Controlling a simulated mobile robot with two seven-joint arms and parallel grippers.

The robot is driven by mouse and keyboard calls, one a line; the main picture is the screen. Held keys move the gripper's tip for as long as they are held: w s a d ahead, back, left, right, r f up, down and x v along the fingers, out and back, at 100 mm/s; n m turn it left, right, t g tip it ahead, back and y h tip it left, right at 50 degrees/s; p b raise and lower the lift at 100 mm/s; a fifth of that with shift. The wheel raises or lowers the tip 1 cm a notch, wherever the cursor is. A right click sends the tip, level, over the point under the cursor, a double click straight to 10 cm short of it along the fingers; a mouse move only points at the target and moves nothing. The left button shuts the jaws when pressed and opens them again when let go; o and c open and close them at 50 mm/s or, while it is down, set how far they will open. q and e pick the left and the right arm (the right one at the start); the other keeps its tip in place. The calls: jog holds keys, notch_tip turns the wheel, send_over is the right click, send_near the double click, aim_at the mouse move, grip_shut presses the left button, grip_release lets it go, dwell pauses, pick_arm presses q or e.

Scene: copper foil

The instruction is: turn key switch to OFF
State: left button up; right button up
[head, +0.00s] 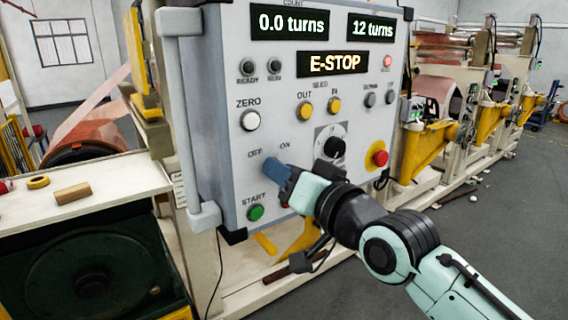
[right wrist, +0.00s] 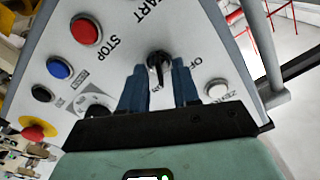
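The key switch (right wrist: 158,62) is a small black knob with a pale pointer on the grey control panel (head: 222,60). In the head view my right gripper hides it below the OFF and ON labels (head: 270,150). My right gripper (head: 275,172) is at the panel face. In the right wrist view the blue fingers of my right gripper (right wrist: 160,85) stand apart, one on each side of the knob, with visible gaps. Part of the OFF label shows beside the right finger. I cannot tell the exact key position. My left gripper is not in view.
The green START button (head: 255,212) lies just below my right gripper, and the white ZERO button (head: 250,120) above. A black dial (head: 333,147) and a red emergency button (head: 379,157) are to the right. The display (head: 332,64) reads E-STOP. A handle bar (head: 185,120) edges the panel.

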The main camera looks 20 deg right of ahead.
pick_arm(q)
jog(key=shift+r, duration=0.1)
pick_arm(e)
jog(key=shift+w, duration=0.2)
jog(key=shift+s, duration=0.1)
grip_shut()
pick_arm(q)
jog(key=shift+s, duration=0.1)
pick_arm(e)
jog(key=shift+n, duration=0.3)
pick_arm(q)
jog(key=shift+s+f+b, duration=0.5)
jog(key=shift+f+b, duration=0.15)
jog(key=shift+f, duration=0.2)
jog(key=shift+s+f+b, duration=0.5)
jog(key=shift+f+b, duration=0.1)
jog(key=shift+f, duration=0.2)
pick_arm(e)
jog(key=shift+a+n, duration=0.15)
jog(key=shift+n, duration=5.45)
